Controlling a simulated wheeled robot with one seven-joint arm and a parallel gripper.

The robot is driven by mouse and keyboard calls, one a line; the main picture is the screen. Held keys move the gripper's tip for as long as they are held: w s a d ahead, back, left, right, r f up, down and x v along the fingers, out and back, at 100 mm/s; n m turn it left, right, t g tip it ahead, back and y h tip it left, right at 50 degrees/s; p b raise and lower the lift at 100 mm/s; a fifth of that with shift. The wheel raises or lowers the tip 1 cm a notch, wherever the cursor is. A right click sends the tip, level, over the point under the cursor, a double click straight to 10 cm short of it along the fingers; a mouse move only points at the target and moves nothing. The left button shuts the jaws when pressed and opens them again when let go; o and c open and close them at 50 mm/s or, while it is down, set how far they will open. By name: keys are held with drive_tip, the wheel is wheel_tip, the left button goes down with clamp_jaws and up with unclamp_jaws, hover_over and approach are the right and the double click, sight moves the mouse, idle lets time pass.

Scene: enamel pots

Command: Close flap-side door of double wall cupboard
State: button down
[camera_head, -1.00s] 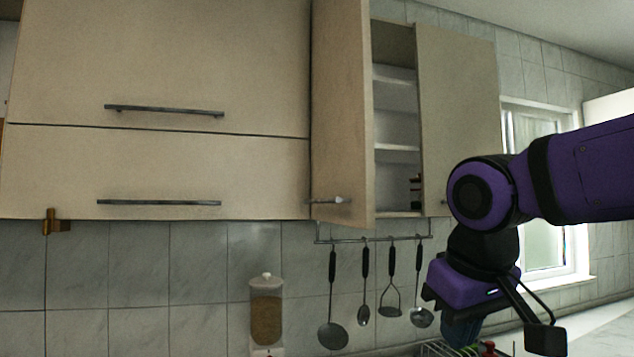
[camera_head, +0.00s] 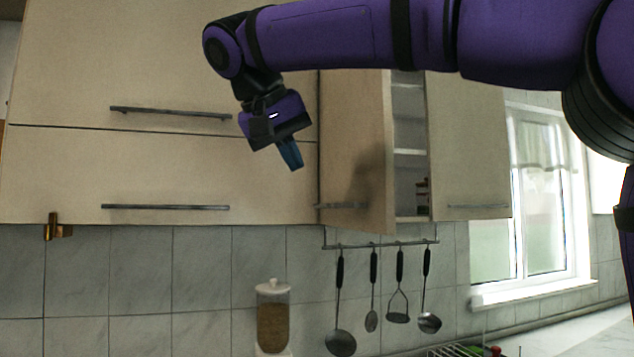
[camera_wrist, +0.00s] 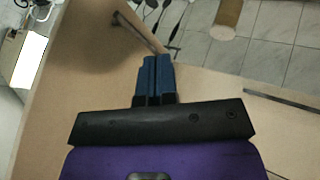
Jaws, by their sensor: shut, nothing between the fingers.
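The double wall cupboard has two doors. Its left door (camera_head: 357,120), beside the flap cabinet, stands open, swung outward, with a bar handle (camera_head: 342,206) low on its face. Its right door (camera_head: 468,140) looks closed. Shelves (camera_head: 409,151) show in the gap between them. My gripper (camera_head: 293,160) is shut and empty, pointing down in front of the flap fronts, left of the open door and apart from it. In the wrist view the blue fingers (camera_wrist: 155,70) are together, with the open door (camera_wrist: 95,50) behind them to the left.
Two flap fronts (camera_head: 160,170) with long bar handles lie left of the door. Below hang several utensils (camera_head: 399,290) on a rail, and a jar (camera_head: 272,315) stands under the flaps. A window (camera_head: 530,210) is at the right.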

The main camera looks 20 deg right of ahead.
drive_tip(key=w+d+f, duration=0.3)
drive_tip(key=d+f, duration=0.3)
drive_tip(key=d, duration=0.3)
drive_tip(key=shift+w+f, duration=0.25)
drive_tip(key=shift+d, duration=0.1)
